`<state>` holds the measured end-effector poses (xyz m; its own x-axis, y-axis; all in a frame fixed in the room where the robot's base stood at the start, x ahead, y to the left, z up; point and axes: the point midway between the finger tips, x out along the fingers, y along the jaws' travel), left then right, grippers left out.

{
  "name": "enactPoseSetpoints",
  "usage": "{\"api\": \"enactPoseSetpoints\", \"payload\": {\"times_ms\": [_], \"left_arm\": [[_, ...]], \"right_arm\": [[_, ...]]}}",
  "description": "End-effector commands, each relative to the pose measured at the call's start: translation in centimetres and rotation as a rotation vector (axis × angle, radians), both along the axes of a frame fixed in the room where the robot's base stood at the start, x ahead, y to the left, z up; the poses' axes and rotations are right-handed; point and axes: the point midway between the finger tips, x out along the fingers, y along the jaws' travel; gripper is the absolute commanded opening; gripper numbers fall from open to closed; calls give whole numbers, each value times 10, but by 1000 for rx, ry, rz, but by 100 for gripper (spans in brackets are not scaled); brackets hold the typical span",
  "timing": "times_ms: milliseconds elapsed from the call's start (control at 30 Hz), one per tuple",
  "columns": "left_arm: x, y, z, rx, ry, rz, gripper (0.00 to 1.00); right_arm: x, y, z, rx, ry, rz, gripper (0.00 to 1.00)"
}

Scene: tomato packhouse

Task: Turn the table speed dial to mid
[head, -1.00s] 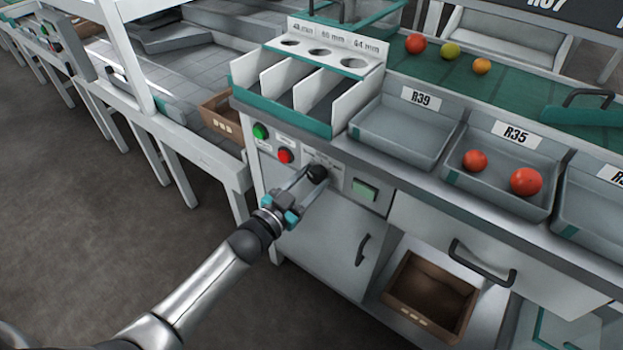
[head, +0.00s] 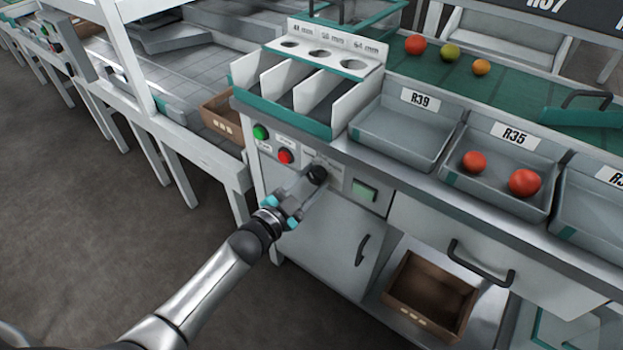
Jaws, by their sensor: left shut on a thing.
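The table speed dial (head: 317,174) is a black round knob on the grey control panel at the front of the sorting table. My left gripper (head: 312,178) reaches it from the lower left, and its two fingers are shut on the knob. The dial's pointer and the small label above it are too small to read. My right gripper is not in view.
A green button (head: 261,132) and a red button (head: 286,156) sit left of the dial. A green square switch (head: 364,191) is on the right. A cabinet handle (head: 362,250) is below. Tray R39 (head: 403,140) and tray R35 (head: 500,185) line the table edge above.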

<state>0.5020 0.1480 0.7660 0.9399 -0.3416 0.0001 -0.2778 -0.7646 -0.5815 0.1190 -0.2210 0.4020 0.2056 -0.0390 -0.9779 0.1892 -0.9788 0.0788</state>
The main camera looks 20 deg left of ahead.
Motion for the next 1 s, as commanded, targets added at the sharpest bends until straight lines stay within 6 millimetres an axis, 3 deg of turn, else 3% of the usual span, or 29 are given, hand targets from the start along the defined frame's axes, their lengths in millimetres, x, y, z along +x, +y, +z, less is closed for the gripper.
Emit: {"api": "enactPoseSetpoints", "payload": {"times_ms": [500, 1000], "left_arm": [[0, 0, -1, 356, -129, 1, 0], [0, 0, -1, 451, -162, 0, 0]], "right_arm": [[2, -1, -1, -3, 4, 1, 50], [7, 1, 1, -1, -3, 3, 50]]}}
